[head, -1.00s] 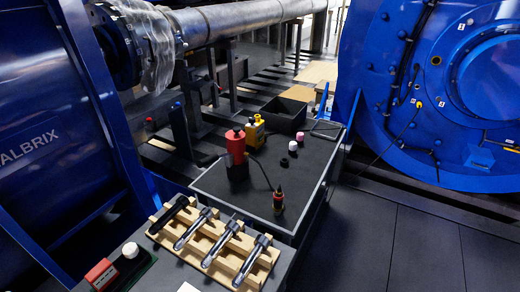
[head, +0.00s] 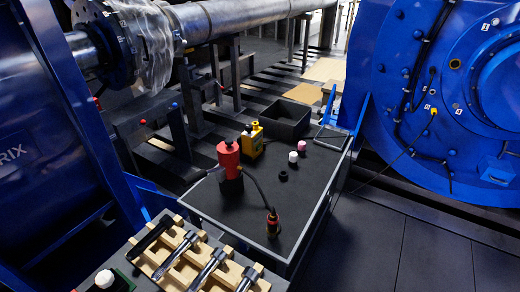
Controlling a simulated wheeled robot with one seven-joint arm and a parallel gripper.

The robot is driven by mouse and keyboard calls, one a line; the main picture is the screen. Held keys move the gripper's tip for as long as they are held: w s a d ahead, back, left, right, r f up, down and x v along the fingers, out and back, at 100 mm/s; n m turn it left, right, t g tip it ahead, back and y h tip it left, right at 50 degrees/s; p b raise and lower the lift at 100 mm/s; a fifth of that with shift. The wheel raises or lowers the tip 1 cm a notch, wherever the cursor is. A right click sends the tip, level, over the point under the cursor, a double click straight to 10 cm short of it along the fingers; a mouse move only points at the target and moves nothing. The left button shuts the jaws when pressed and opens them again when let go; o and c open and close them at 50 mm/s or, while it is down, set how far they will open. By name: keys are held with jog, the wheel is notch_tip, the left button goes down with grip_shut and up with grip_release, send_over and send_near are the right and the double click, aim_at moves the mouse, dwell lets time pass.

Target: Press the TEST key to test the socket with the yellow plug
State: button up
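A yellow plug (head: 434,111) sits on the face of the blue motor housing (head: 388,60) at the right, beside a small white number label. A thin cable hangs from it down to the left. A yellow handheld device (head: 252,141) with a dark front stands on the dark bench top (head: 222,207), behind a red and black tool (head: 229,162). Its keys are too small to make out, and I cannot read a TEST key. My gripper is not in view.
A cable runs from the red tool to a small dark red-and-brass piece (head: 273,222). White and pink caps, a black ring (head: 283,176) and an open black bin (head: 285,119) are on the bench. A wooden rack (head: 150,262) holds dark tools in front. Floor (head: 420,250) at right is clear.

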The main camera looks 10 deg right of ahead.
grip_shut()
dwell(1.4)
